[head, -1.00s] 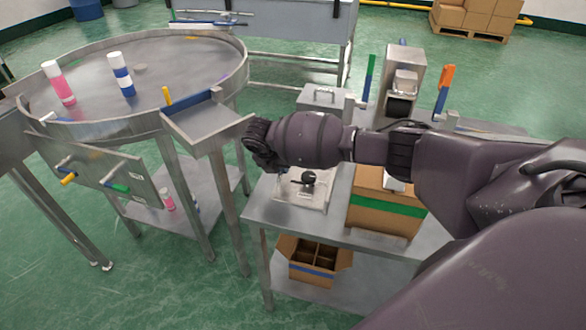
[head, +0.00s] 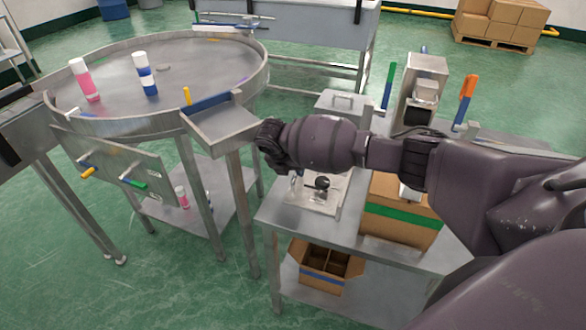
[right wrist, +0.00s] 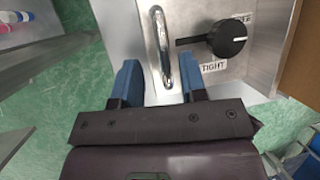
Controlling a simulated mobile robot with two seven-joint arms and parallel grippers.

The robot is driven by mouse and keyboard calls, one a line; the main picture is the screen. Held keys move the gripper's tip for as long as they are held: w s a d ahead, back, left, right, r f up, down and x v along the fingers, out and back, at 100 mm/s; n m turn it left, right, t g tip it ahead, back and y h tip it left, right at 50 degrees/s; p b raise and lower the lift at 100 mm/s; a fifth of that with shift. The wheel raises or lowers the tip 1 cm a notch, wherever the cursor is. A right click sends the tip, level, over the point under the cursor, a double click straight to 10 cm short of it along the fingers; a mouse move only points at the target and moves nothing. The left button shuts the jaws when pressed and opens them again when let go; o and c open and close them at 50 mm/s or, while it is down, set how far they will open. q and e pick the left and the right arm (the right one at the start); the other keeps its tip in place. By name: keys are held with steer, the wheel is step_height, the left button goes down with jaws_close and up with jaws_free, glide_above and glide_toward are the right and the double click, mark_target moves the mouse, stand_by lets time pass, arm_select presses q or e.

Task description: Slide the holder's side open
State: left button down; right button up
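The holder (head: 313,205) is a pale metal block with a black knob (head: 322,183), on the near left of the steel table. In the right wrist view the holder's top plate (right wrist: 214,85) shows the black knob (right wrist: 228,38) and a label reading "TIGHT". A shiny bar handle (right wrist: 161,45) stands at its left side. My right gripper (right wrist: 160,75) is open, its blue fingers on either side of the handle's near end, with a gap on both sides. In the head view my right wrist hides the fingers. My left gripper is out of view.
A round steel table (head: 205,72) with pink and blue cans stands to the left, its chute (head: 222,128) close to my right wrist. A cardboard box (head: 400,222) stands right of the holder. An open divided box (head: 322,272) is on the lower shelf.

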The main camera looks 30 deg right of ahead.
steer(key=p+v, duration=0.1)
steer(key=v, duration=0.9)
steer(key=shift+r+p, duration=0.15)
steer(key=shift+p, duration=0.15)
steer(key=s+a+f+m+y, duration=0.2)
steer(key=s+a+f+m, duration=0.3)
steer(key=s, duration=0.5)
steer(key=s+a+f+m+y, duration=0.35)
steer(key=s+a+f, duration=0.25)
steer(key=s, duration=0.3)
steer(key=s+d+r+m+t+h, duration=0.1)
steer(key=s+d+m, duration=0.2)
steer(key=s+m, duration=0.35)
steer(key=s+d+r+m, duration=0.1)
steer(key=s+d+m, duration=0.3)
steer(key=s+m, duration=0.3)
steer(key=s+d+r+m+t+h, duration=0.1)
steer(key=s+d+r+m, duration=0.15)
steer(key=s+m, duration=0.4)
steer(key=w+f+n+t, duration=0.1)
steer(key=w+f+t, duration=0.2)
steer(key=f+t, duration=0.1)
steer(key=w+f+n+t+y, duration=0.1)
steer(key=w+f+n+t, duration=0.1)
steer(key=f, duration=0.5)
steer(key=shift+w+d+f+t, duration=0.2)
steer(key=shift+w+d+t, duration=0.15)
steer(key=shift+w+t, duration=0.55)
